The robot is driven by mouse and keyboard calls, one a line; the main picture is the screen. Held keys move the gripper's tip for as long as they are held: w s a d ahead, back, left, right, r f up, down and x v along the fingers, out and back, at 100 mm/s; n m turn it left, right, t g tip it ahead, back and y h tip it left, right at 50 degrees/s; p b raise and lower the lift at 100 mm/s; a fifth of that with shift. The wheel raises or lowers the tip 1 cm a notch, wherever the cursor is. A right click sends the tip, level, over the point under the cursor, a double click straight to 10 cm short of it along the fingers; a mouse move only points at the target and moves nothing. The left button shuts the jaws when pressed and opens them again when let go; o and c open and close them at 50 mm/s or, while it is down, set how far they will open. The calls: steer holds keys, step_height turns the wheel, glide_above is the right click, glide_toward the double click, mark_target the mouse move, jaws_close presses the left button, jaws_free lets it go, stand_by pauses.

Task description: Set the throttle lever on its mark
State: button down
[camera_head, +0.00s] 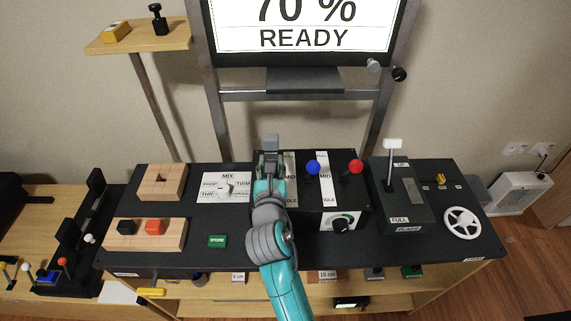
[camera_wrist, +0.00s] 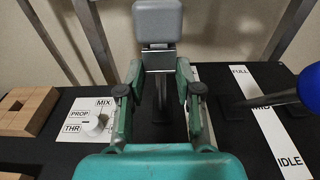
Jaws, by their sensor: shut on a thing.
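The throttle lever has a grey block knob (camera_head: 271,141) and stands at the left of the black lever box (camera_head: 350,215). In the wrist view the grey knob (camera_wrist: 158,22) rises above my fingers. My gripper (camera_head: 268,158) reaches over the box from the front; in the wrist view my gripper (camera_wrist: 159,88) has a finger on each side of the lever, below the knob. It is shut on the lever. The screen (camera_head: 305,20) reads "70 %" and "READY". My arm hides much of the throttle's white scale strip (camera_head: 290,165) and the lever's foot.
A blue-knobbed lever (camera_head: 313,167) and a red-knobbed lever (camera_head: 356,167) stand close on the right. A white strip (camera_wrist: 268,115) reads FULL, MID and IDLE. A MIX/PROP/THR selector (camera_head: 226,188) lies left. A white-handled flaps lever (camera_head: 392,145) stands farther right.

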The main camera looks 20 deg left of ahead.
steer(key=shift+s+d+f+t+y, duration=0.15)
steer(key=shift+s+f+t+y, duration=0.1)
steer(key=shift+s+t, duration=0.3)
steer(key=shift+s+d+f+t+y, duration=0.1)
steer(key=shift+s+f+t+y, duration=0.15)
steer(key=shift+t, duration=0.4)
steer(key=shift+s, duration=0.1)
steer(key=c, duration=0.8)
jaws_free()
steer(key=v, duration=1.2)
